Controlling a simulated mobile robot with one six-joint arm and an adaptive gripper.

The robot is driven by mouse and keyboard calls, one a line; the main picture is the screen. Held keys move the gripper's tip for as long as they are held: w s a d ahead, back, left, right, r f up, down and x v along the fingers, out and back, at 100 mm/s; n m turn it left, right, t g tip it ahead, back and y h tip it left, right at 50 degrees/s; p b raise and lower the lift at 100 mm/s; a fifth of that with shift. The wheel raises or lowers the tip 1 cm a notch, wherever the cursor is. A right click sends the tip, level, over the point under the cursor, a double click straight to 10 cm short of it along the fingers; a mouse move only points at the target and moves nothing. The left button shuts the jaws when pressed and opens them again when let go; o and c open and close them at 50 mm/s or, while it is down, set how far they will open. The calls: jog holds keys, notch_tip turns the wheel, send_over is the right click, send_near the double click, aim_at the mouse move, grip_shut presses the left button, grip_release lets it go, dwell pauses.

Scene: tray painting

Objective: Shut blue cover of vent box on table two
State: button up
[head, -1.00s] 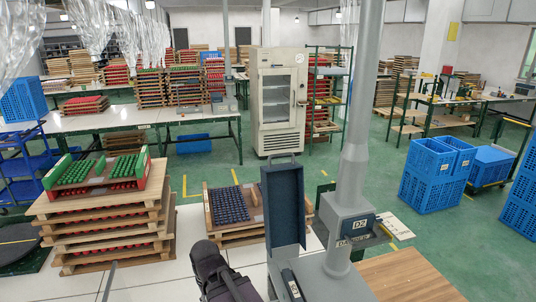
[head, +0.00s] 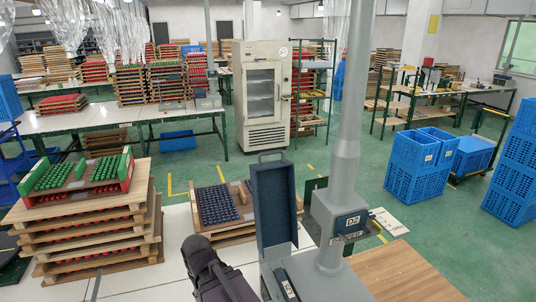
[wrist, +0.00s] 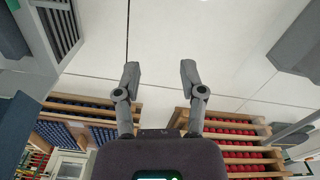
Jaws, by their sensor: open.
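The vent box (head: 314,283) is grey and stands at the bottom of the head view, partly cut off by the edge. Its dark blue cover (head: 275,205) stands open, nearly upright, with a handle at its top edge. In the wrist view, a grey slotted part (wrist: 58,27) shows at upper left, and a dark blue-grey panel (wrist: 14,125), likely the cover, at the left edge. My gripper (wrist: 159,72) is open and empty, its two fingers apart above the white tabletop. In the head view my dark arm is left of the cover, apart from it in the picture.
A grey post (head: 345,130) with a D2 damper box (head: 348,222) rises right of the cover. A pallet of blue pieces (head: 220,205) lies behind and left of the cover. A tall stack of trays (head: 95,235) stands at left. White tabletop (head: 178,240) is bare between them.

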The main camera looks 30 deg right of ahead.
aim_at(281, 151)
jog(key=w+d+r+m+g+h+p, duration=0.2)
jog(key=w+d+r+m+h+p, duration=0.4)
jog(key=w+d+r+m+h, duration=0.6)
jog(key=w+d+r+m+g+h+p, duration=0.1)
jog(key=w+d+r+m, duration=0.3)
jog(key=r, duration=0.5)
jog(key=w+d+r+m+g+h+p, duration=0.1)
jog(key=w+d+r+m+h+p, duration=0.3)
jog(key=r, duration=0.5)
jog(key=shift+g, duration=0.3)
jog(key=shift+s+d, duration=0.1)
jog(key=shift+d, duration=0.1)
jog(key=x, duration=1.3)
jog(key=shift+d+r, duration=0.15)
jog(key=shift+d, duration=0.1)
